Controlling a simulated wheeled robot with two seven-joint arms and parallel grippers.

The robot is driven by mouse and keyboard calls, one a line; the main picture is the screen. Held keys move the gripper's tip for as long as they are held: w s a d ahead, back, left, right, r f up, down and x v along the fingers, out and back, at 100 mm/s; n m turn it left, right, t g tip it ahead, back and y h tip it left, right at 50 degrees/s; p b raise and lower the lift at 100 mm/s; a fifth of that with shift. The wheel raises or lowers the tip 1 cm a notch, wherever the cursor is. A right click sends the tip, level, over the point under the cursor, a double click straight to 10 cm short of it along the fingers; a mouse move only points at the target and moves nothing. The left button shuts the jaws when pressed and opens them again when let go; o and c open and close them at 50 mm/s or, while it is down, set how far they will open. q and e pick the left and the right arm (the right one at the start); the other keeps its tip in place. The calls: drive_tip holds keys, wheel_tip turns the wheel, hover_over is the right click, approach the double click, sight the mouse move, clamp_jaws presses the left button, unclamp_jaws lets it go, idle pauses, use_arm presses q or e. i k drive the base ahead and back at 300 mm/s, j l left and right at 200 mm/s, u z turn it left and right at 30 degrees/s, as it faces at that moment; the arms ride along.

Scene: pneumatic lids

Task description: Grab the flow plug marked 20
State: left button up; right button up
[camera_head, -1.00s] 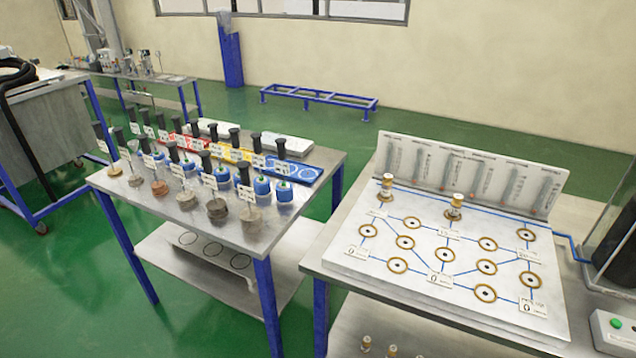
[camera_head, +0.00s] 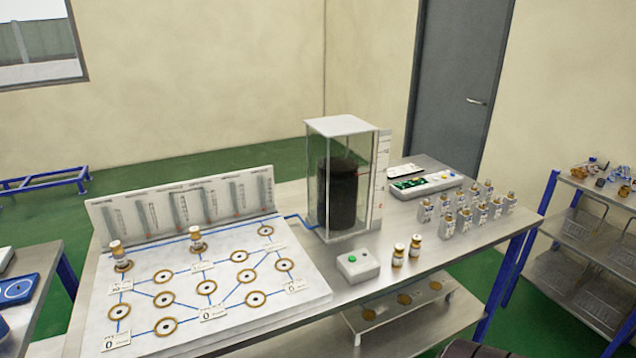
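Two small brass-and-white plugs stand upright on the table right of the green-button box: a left one (camera_head: 398,256) and a right one (camera_head: 415,246). Two similar plugs stand on the white flow board, one at its left edge (camera_head: 121,257) and one near the top middle (camera_head: 196,240). The markings on all of these plugs are too small to read, so I cannot tell which is marked 20. Neither of my grippers is in view.
The flow board (camera_head: 235,312) has several empty brass-ringed ports. A clear tank (camera_head: 345,180) with a black cylinder stands behind the button box (camera_head: 357,266). Several grey labelled weights (camera_head: 463,222) stand at right, near an instrument (camera_head: 427,186). The front table strip is partly clear.

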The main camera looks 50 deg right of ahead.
sight(415, 245)
drive_tip(key=z, duration=2.25)
drive_tip(key=i+l+u, duration=0.55)
drive_tip(key=i+l, duration=0.05)
drive_tip(key=i, duration=0.1)
